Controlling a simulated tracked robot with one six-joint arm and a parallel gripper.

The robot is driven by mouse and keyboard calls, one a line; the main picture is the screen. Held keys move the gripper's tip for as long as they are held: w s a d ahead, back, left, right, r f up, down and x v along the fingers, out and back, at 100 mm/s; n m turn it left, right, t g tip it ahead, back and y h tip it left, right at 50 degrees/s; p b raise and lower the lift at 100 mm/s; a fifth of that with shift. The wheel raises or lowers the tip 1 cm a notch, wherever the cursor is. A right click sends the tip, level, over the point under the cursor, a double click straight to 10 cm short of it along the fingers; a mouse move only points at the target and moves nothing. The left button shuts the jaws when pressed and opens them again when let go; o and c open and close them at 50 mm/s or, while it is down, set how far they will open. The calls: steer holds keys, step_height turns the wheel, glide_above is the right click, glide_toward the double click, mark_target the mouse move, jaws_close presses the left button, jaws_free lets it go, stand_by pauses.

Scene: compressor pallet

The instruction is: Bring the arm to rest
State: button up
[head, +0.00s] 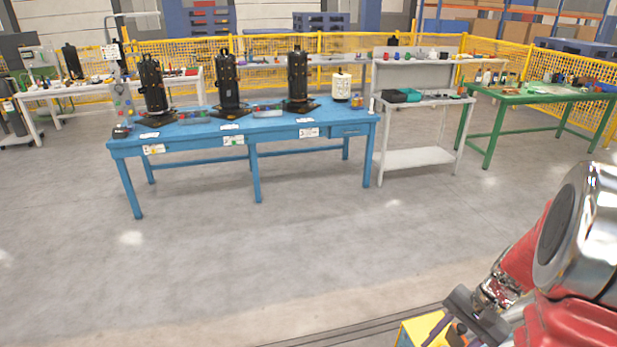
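My arm shows at the lower right, red with shiny metal joints, folded low and close to my body. My gripper (462,322) is a dark grey shape at the arm's lower end, near the bottom edge. It is small and partly cut off, so I cannot tell whether its fingers are open or shut. No held object can be made out. A yellow surface (420,329) lies right beside and below it; I cannot tell whether they touch.
A blue table (255,131) with three black compressors (227,83) stands ahead. A grey workbench (425,100) and a green table (530,97) stand to its right. A white table (60,90) is at far left. Yellow fencing (345,43) runs behind. The floor before me is clear.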

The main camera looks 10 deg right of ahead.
steer(key=s+a+r+n+t+h, duration=0.3)
steer(key=a+r+n, duration=0.8)
steer(key=a+r, duration=0.9)
steer(key=t+h, duration=0.1)
steer(key=t, duration=0.1)
steer(key=shift+a+r+n+t+h, duration=0.3)
steer(key=shift+a+r+n+t, duration=0.05)
steer(key=shift+n+t, duration=0.05)
steer(key=shift+c, duration=0.3)
steer(key=shift+c, duration=1.2)
